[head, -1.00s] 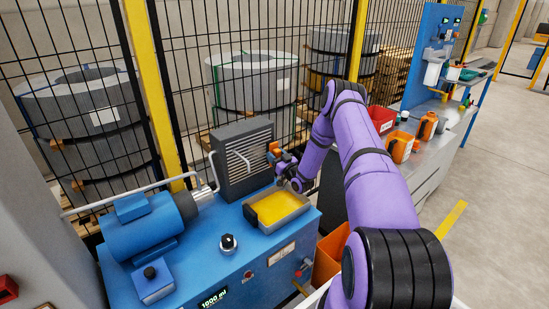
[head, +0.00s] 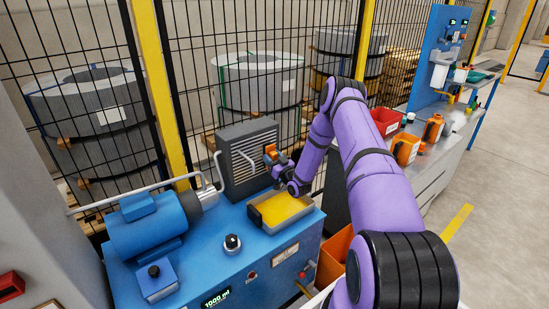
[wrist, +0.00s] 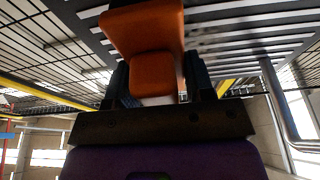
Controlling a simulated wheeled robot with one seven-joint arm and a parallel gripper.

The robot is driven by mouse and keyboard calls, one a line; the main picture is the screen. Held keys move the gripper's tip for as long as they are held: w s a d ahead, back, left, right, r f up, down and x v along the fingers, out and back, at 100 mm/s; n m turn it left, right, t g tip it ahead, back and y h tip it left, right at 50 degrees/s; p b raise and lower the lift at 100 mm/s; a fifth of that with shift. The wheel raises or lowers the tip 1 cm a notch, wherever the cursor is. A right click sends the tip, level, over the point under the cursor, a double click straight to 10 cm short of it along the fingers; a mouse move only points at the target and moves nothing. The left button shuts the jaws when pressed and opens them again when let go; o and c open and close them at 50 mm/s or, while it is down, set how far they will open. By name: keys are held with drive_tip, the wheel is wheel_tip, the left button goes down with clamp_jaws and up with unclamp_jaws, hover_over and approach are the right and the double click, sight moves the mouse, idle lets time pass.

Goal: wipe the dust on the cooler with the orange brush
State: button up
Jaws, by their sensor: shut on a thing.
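The cooler (head: 235,160) is a dark grey box with light louvre slats, standing at the back of the blue power unit. My gripper (head: 277,168) is at the right side of the cooler's front. It is shut on the orange brush (head: 270,154), held upright in front of the slats. In the wrist view, the brush's orange handle (wrist: 146,40) sits between the two dark fingers of my gripper (wrist: 155,85), with the slats (wrist: 230,25) behind it. The bristles are hidden, so I cannot tell whether they touch the slats. A greyish smudge of dust (wrist: 208,32) shows on the slats.
A tray of yellow liquid (head: 284,208) lies below my gripper. A blue motor (head: 150,226) and a bent metal pipe (head: 219,170) stand left of the cooler. The black mesh fence (head: 205,80) is close behind.

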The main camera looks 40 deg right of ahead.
sight(251, 151)
drive_tip(key=shift+s+a, duration=0.15)
drive_tip(key=shift+a, duration=3.65)
drive_tip(key=shift+r, duration=0.7)
drive_tip(key=d, duration=1.2)
drive_tip(key=shift+w, duration=0.35)
drive_tip(key=shift+r, duration=0.1)
drive_tip(key=shift+c, duration=0.4)
drive_tip(key=shift+s+a+r, duration=0.1)
drive_tip(key=shift+a+r, duration=0.1)
drive_tip(key=shift+a, duration=0.45)
drive_tip(key=shift+s+a+r, duration=0.1)
drive_tip(key=shift+a+r, duration=0.1)
drive_tip(key=shift+a, duration=0.5)
drive_tip(key=shift+s+a+r, duration=0.1)
drive_tip(key=shift+a+r, duration=0.1)
drive_tip(key=shift+a, duration=0.45)
drive_tip(key=shift+w+a+r, duration=0.1)
drive_tip(key=shift+w+a, duration=0.05)
drive_tip(key=shift+a, duration=3.9)
